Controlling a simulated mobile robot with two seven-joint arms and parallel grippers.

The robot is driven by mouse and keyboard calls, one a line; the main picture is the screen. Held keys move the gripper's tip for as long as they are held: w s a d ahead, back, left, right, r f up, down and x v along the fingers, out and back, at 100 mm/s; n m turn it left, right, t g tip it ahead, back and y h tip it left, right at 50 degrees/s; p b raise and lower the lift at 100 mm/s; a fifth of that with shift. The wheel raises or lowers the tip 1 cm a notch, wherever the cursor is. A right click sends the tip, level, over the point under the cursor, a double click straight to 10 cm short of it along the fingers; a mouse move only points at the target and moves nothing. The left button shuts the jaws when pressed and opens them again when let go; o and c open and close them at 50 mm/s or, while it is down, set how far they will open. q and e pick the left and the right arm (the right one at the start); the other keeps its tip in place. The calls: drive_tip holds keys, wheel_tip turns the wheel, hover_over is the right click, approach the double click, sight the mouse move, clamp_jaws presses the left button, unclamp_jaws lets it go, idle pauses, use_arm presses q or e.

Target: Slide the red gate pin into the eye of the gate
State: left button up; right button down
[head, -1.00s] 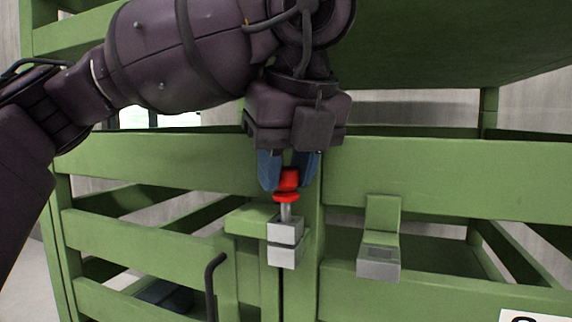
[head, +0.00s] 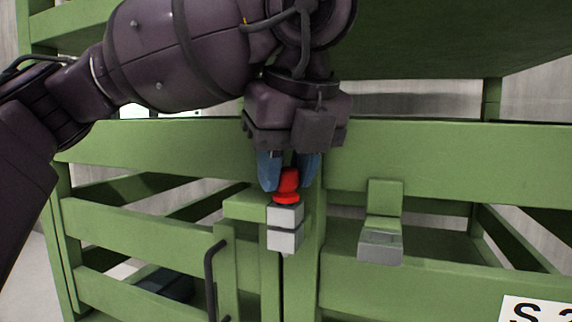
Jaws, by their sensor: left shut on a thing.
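The red gate pin (head: 287,186) stands upright in the middle of the head view. Its red collar sits at the top of the grey metal eye (head: 285,227) of the green gate (head: 243,209). The shank is hidden inside the eye, and a small tip shows just below its lower block. My left gripper (head: 289,178) comes down from above and is shut on the pin's red head with its blue fingers. My right gripper is not in view.
A second green bracket with a grey socket (head: 381,248) is to the right. A dark bent handle (head: 212,280) stands at the lower left. Green rails surround the gripper, and a white sign (head: 538,309) is at the lower right.

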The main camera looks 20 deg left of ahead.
use_arm(q)
drive_tip(key=shift+f, duration=0.2)
drive_tip(key=o, duration=1)
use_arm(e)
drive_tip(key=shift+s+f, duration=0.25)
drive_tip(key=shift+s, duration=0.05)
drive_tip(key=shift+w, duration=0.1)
use_arm(q)
drive_tip(key=shift+r, duration=0.25)
drive_tip(key=p+v, duration=0.2)
drive_tip(key=v, duration=0.8)
drive_tip(key=shift+r, duration=0.2)
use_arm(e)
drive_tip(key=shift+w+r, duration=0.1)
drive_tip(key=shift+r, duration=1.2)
use_arm(q)
drive_tip(key=shift+s+d, duration=0.1)
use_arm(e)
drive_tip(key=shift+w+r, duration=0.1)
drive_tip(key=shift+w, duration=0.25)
